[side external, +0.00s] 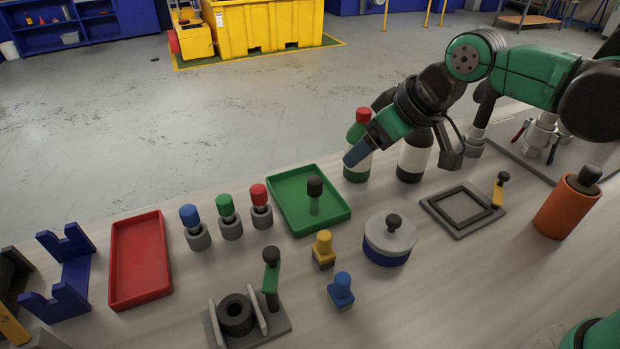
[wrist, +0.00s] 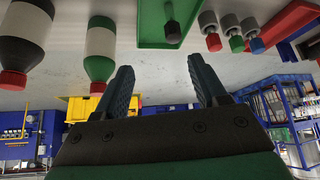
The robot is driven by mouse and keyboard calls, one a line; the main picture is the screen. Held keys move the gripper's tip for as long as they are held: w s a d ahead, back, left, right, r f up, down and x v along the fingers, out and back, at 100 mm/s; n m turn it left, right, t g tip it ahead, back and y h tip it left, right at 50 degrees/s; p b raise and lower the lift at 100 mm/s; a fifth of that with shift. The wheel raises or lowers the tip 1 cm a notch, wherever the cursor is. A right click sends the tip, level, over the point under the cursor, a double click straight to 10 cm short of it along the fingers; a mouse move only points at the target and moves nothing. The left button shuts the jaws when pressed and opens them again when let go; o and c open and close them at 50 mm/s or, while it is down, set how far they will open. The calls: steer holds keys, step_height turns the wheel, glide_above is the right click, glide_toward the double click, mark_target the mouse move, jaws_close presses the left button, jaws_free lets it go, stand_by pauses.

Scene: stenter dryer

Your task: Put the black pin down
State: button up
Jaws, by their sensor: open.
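The black pin (side external: 315,187) has a black head on a greenish stem and stands upright in the green tray (side external: 281,208). In the wrist view, the pin (wrist: 172,26) hangs upside down near the top edge, in front of the tray (wrist: 147,32). My gripper (side external: 353,157) is to the right of the pin and above the table, apart from it. In the wrist view, the two fingers of my gripper (wrist: 162,82) are spread with nothing between them.
Two bottles, one red-capped (side external: 358,165) and one dark (side external: 414,158), stand beside my gripper. Blue (side external: 189,215), green (side external: 226,205) and red (side external: 258,194) pins stand in grey holders left of the tray. A red tray (side external: 113,262) and a round lidded pot (side external: 390,243) are also on the table.

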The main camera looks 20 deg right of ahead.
steer(key=s+d+f+m+t+h, duration=0.1)
steer(key=s+d+m+h, duration=0.1)
steer(key=s+d, duration=0.5)
steer(key=d+m, duration=0.1)
steer(key=d, duration=0.2)
steer(key=shift+f+m, duration=0.3)
steer(key=shift+m, duration=0.1)
